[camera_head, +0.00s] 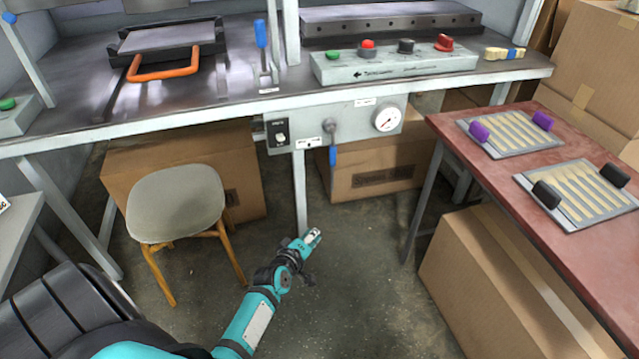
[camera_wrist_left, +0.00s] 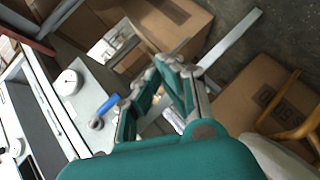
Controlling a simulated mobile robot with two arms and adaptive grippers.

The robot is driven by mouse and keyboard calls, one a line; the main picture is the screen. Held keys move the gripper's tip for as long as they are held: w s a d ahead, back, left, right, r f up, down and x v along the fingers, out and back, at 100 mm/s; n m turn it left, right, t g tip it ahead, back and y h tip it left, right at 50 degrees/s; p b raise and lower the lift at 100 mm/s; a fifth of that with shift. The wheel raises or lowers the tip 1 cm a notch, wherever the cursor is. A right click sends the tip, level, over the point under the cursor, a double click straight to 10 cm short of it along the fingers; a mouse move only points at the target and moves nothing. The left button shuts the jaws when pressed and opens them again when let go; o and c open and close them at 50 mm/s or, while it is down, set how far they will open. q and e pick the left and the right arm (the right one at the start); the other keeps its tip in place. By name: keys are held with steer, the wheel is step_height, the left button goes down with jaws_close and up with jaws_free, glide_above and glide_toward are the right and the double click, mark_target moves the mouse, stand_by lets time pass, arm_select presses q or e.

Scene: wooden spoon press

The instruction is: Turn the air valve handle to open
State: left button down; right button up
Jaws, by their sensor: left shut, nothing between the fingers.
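The air valve (camera_head: 331,127) is on the grey panel (camera_head: 350,122) under the machine bench, and its blue handle (camera_head: 333,156) hangs straight down. In the left wrist view the blue handle (camera_wrist_left: 107,104) shows left of the fingers, beside the panel. My left gripper (camera_head: 314,236) is below the handle in the head view, apart from it. In the left wrist view its fingertips (camera_wrist_left: 155,68) are together and hold nothing. My right gripper is not in view.
A stool (camera_head: 176,203) stands left of my arm. A red table (camera_head: 480,183) with trays stands at the right. Cardboard boxes lie under the bench. The floor before the panel is open.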

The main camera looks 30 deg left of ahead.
mark_target(332, 148)
arm_select(q)
steer(key=w+a+r+n+t+y+b, duration=0.1)
steer(key=a+r+n+t+b, duration=0.1)
steer(key=r, duration=0.4)
steer(key=w+a+r+n+t+y+b, duration=0.1)
steer(key=a+r+n+t, duration=0.1)
steer(key=a+r, duration=0.3)
step_height(332, 148, up, 2)
steer(key=shift+r+n+y+b, duration=0.1)
steer(key=shift+n+y+b, duration=0.3)
steer(key=shift+n, duration=0.5)
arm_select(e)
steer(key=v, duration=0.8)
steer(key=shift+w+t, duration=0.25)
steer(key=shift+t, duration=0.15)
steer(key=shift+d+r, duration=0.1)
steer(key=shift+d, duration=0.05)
arm_select(q)
steer(key=w+b, duration=0.2)
steer(key=w, duration=1.1)
steer(key=shift+a+b, duration=0.3)
steer(key=shift+b, duration=0.1)
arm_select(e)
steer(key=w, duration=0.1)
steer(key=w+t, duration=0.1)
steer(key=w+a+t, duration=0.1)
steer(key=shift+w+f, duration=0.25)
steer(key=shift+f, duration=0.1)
